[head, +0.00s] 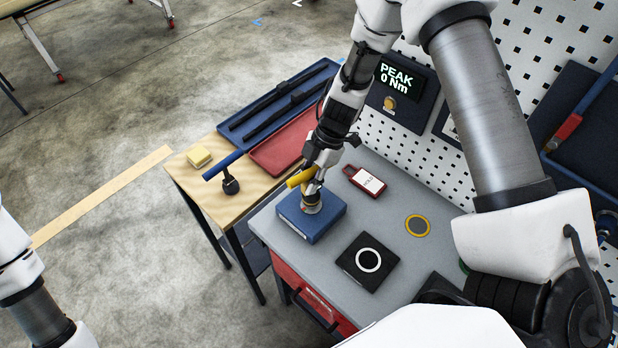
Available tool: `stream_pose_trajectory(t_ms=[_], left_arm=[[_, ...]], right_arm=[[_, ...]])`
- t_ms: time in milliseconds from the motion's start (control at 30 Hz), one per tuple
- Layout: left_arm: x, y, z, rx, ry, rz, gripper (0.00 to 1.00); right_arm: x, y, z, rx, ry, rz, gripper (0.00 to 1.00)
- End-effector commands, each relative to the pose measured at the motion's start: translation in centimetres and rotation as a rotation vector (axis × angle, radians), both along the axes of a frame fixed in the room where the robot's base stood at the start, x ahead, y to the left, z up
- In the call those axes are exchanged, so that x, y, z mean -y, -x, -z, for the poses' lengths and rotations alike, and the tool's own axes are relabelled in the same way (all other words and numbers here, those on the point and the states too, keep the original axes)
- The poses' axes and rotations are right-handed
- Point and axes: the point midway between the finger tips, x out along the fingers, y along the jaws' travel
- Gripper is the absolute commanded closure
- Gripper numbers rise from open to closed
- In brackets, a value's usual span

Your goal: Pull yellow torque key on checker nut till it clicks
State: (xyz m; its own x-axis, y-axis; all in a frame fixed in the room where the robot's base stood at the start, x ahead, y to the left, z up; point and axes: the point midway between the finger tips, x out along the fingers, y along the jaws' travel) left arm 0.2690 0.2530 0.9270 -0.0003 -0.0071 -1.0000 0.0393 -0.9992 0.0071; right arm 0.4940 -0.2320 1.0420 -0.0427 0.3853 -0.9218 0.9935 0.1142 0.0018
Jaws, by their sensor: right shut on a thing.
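The yellow torque key (299,178) stands on the blue checker block (324,226), its yellow handle pointing left. Its lower end sits over a yellowish ring on top of the block; the nut itself is hidden. My right gripper (313,172) reaches down from above and is shut on the yellow torque key near its handle. The fingers partly hide the key's shaft. A display (395,77) on the back panel reads "PEAK 0 Nm". My left arm shows at the lower left edge, but its gripper is out of view.
A blue-handled key (223,166) stands on the wooden table left of the block, near a yellow sponge-like block (199,156). Blue and red trays (283,150) lie behind. A red tag (364,181), a black ringed pad (368,262) and a yellow-ringed disc (417,226) lie on the grey top.

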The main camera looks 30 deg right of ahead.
Motion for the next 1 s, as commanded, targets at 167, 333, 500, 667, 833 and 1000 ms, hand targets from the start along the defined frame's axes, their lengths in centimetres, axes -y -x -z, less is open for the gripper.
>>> stream_pose_trajectory(t_ms=[167, 333, 500, 667, 833, 1000], left_arm=[[0.0, 0.0, 0.1, 0.000, 0.000, 0.000, 0.62], [0.0, 0.0, 0.1, 0.000, 0.000, 0.000, 0.62], [0.0, 0.0, 0.2, 0.000, 0.000, 0.000, 0.62], [0.0, 0.0, 0.3, 0.000, 0.000, 0.000, 0.62], [0.0, 0.0, 0.3, 0.000, 0.000, 0.000, 0.62], [0.0, 0.0, 0.4, 0.000, 0.000, 0.000, 0.62]], right_arm=[[0.0, 0.0, 0.5, 0.000, 0.000, -0.001, 1.00], [0.0, 0.0, 0.9, 0.000, 0.000, 0.000, 1.00], [0.0, 0.0, 1.3, 0.000, 0.000, 0.000, 1.00], [0.0, 0.0, 1.7, -0.001, 0.000, -0.001, 1.00], [0.0, 0.0, 2.1, -0.001, 0.000, 0.000, 1.00], [0.0, 0.0, 2.3, 0.000, 0.000, 0.003, 1.00]])
